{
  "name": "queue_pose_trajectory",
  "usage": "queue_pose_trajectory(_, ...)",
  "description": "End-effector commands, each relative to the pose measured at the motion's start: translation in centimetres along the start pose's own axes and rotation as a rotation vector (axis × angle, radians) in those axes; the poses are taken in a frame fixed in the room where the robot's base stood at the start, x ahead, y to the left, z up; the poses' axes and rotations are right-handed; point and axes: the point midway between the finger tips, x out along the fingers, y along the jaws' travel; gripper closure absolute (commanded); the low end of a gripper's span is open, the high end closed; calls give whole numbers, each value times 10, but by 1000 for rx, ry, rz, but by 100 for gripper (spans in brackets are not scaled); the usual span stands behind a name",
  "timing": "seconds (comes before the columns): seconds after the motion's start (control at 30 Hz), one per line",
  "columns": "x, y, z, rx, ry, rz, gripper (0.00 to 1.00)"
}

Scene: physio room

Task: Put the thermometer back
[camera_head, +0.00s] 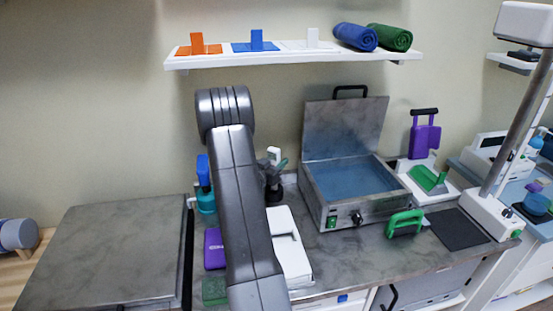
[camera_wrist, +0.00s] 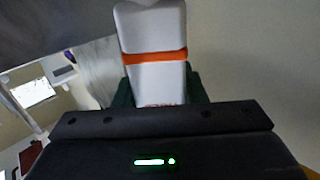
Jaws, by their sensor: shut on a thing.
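My gripper (camera_wrist: 160,95) is shut on a white, rounded block-like thing with an orange band, which I take to be the thermometer (camera_wrist: 155,73). Its body stands up between the two dark green fingers in the wrist view, with small red lettering low down, partly hidden by the gripper's body. In the head view my arm hides much of the middle of the counter. A small white end of the thermometer (camera_head: 273,153) shows just right of the arm, above my dark gripper (camera_head: 273,180). The place where the thermometer belongs cannot be told.
An open metal water bath (camera_head: 322,207) stands on the counter (camera_head: 350,258), with a green handled thing (camera_head: 405,222) before it. A teal bottle with blue top (camera_head: 205,185), a purple box (camera_head: 214,248) and a white tray (camera_head: 291,250) lie near my arm. A shelf (camera_head: 290,57) hangs above.

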Motion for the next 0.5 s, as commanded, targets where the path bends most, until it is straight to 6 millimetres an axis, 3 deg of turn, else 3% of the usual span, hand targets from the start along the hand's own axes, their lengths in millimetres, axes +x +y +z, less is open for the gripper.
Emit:
queue_pose_trajectory(0.13, 0, 0, 11, 1, 1, 0, 100)
queue_pose_trajectory(0.5, 0, 0, 12, 1, 1, -1, 100)
